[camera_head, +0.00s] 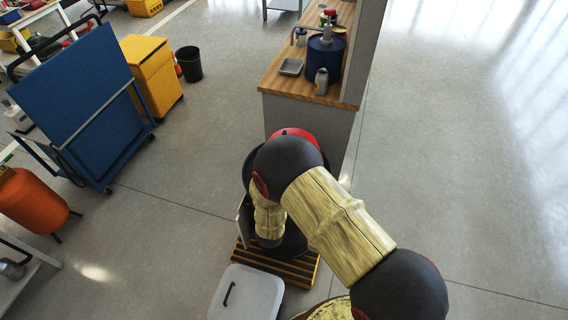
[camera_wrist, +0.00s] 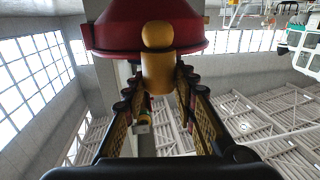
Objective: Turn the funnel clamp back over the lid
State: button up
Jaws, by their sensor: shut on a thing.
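In the wrist view a red, round, flanged body (camera_wrist: 150,25), which looks like the funnel lid, fills the top middle. A yellow knob-ended grip (camera_wrist: 158,70), which looks like the funnel clamp's handle, stands in front of it. My gripper (camera_wrist: 158,88) has a finger on each side of this yellow grip and is shut on it near the fingertips. How the clamp sits on the lid is hidden. In the head view my arm covers the work spot, and my gripper is not visible there.
A striped yellow-black platform (camera_head: 280,264) lies under my arm, next to a pale lidded box (camera_head: 246,296). A wood-topped counter (camera_head: 277,79) with a blue drum (camera_head: 325,62) stands behind. A blue cart (camera_head: 78,95) and yellow cabinet (camera_head: 152,75) are left. The right floor is clear.

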jog(key=shift+r, duration=0.1)
jog(key=o, duration=1.2)
jog(key=shift+c, duration=0.2)
jog(key=v, duration=1.2)
